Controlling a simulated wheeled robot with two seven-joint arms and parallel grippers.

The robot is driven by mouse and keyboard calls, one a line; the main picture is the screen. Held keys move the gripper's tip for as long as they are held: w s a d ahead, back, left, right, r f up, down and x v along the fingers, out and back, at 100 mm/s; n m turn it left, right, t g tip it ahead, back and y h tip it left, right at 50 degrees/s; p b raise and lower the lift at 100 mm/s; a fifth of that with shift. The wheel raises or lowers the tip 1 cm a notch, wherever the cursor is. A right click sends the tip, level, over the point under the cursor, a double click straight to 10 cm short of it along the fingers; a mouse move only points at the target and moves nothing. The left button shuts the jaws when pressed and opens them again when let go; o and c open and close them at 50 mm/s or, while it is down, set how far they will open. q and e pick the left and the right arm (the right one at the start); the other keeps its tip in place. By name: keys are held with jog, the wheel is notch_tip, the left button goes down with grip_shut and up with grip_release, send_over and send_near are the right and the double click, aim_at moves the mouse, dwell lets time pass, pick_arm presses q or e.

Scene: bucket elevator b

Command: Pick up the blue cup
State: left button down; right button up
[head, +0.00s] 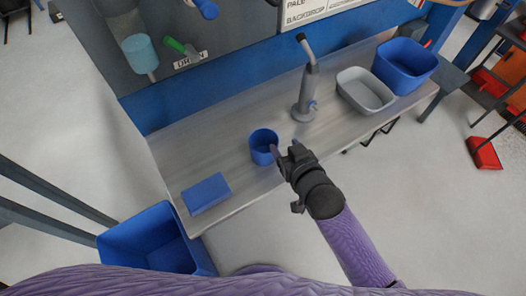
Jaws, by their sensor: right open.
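The blue cup (262,148) stands upright on the grey bench, near its front edge and left of the middle. My right gripper (282,152) is at the cup's right side, with a fingertip overlapping the cup's right rim in the picture. The gripper is open. Whether it touches the cup, and where the other finger sits, I cannot tell. My left gripper is not in the head view.
On the bench (225,150) are a flat blue block (206,194), a grey tap (306,90), a grey basin (366,90) and a blue tub (405,65). A blue bin (150,240) stands on the floor at the front left. A panel rises behind the bench.

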aim_at(272, 134)
jog(key=x, duration=0.1)
jog(key=b+x, duration=0.1)
jog(key=x, duration=0.1)
jog(key=b+x, duration=0.1)
jog(key=x, duration=0.1)
jog(key=shift+s+a+f, duration=0.25)
jog(key=shift+a, duration=0.1)
jog(key=shift+w+a+b, duration=0.1)
jog(key=shift+w+b, duration=0.2)
jog(key=shift+b, duration=0.05)
jog(key=shift+r, duration=0.1)
grip_shut()
